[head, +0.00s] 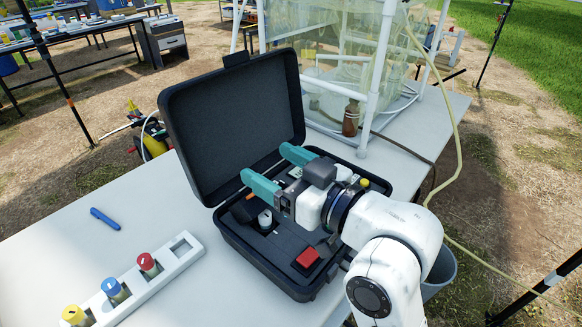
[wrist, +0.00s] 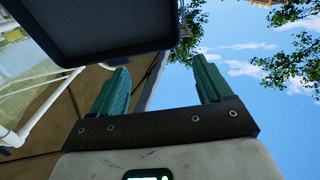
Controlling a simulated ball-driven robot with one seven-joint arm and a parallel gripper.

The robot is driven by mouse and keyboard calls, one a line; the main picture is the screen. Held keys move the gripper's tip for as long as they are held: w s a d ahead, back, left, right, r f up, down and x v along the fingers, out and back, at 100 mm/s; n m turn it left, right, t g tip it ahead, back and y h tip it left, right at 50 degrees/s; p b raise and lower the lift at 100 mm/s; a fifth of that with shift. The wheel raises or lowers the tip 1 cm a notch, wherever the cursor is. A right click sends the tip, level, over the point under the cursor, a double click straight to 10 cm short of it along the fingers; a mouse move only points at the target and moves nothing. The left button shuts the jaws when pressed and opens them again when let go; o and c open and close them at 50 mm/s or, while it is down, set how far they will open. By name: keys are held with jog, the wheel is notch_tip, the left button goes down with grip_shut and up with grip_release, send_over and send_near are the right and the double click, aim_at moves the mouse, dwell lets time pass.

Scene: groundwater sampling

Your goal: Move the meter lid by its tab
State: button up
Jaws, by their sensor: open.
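The meter case is black and stands open on the white table. Its lid (head: 235,125) is raised upright, with the grey foam lining facing me. A small dark tab (head: 236,59) sticks up from the lid's top edge. My gripper (head: 266,163) is open and empty, over the case base (head: 262,262) and in front of the lid's lower part, well below the tab. In the wrist view, my gripper's teal fingers (wrist: 160,73) are spread apart, and the lid (wrist: 95,22) fills the upper left, beyond the left finger. Contact with the lid cannot be told.
A white rack (head: 150,283) with red, blue and yellow-capped vials stands left of the case. A blue pen (head: 104,218) lies behind it. A clear-walled, white-framed enclosure (head: 345,60) and a brown bottle (head: 351,118) stand behind the case. The table's left part is mostly clear.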

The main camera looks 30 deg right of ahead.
jog(key=s+p, duration=0.1)
jog(key=p, duration=0.2)
jog(key=s+r+p, duration=0.1)
jog(key=p, duration=0.1)
jog(key=s+r+p, duration=0.1)
jog(key=s+p, duration=0.1)
jog(key=p, duration=0.1)
jog(key=shift+s+p, duration=0.1)
jog(key=shift+p, duration=0.25)
jog(key=shift+c, duration=0.4)
